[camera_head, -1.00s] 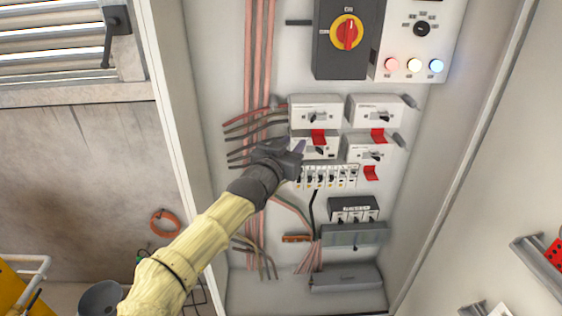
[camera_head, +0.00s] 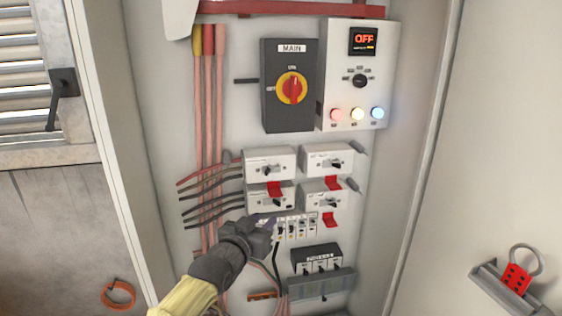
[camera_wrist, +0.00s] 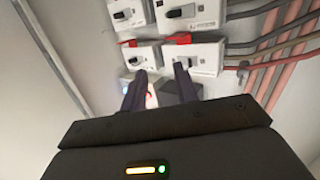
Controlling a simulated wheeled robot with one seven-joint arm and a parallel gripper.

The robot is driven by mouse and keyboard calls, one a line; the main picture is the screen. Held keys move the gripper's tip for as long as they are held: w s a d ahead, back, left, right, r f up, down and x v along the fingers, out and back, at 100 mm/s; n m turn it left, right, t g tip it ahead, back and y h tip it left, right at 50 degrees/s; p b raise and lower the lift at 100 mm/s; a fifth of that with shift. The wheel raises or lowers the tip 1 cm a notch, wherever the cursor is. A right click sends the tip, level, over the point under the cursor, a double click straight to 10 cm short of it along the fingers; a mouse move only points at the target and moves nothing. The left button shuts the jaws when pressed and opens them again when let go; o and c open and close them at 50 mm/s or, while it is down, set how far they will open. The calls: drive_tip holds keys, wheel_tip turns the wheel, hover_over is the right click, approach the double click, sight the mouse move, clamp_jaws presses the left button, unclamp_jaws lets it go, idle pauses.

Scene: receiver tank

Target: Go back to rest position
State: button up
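My gripper (camera_head: 268,227) is in front of the electrical cabinet, over the left end of the row of small breakers (camera_head: 298,226). In the wrist view my gripper (camera_wrist: 160,82) shows two dark fingers spread apart, with no held object that I can make out between them. The switch modules stand beyond the fingertips, including an upper left one (camera_head: 270,163) and a lower left one (camera_head: 268,200). Red tabs (camera_head: 275,188) show at several modules.
The black MAIN switch (camera_head: 290,85) has a red and yellow knob. A control box (camera_head: 358,75) beside it shows OFF and three lamps. Cables (camera_head: 210,110) run down the left. A holder (camera_head: 505,290) with a red hasp is on the right.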

drive_tip(key=w+d+f+m+g+h, duration=0.15)
drive_tip(key=d+f+g, duration=0.35)
drive_tip(key=d+f, duration=0.7)
drive_tip(key=s+d+f+g+y+b, duration=0.2)
drive_tip(key=s+d+f+g, duration=0.35)
drive_tip(key=d+f, duration=0.5)
drive_tip(key=s+d+f+g+y, duration=0.2)
drive_tip(key=s+f+g+y, duration=0.1)
drive_tip(key=s, duration=0.5)
drive_tip(key=s+r+n+y+b, duration=0.1)
drive_tip(key=s+r+n, duration=0.3)
drive_tip(key=s, duration=0.5)
wheel_tip(320, 180, up, 2)
drive_tip(key=shift+s+n+y+b, duration=0.25)
drive_tip(key=shift+n+y+b, duration=0.1)
drive_tip(key=shift+b, duration=0.3)
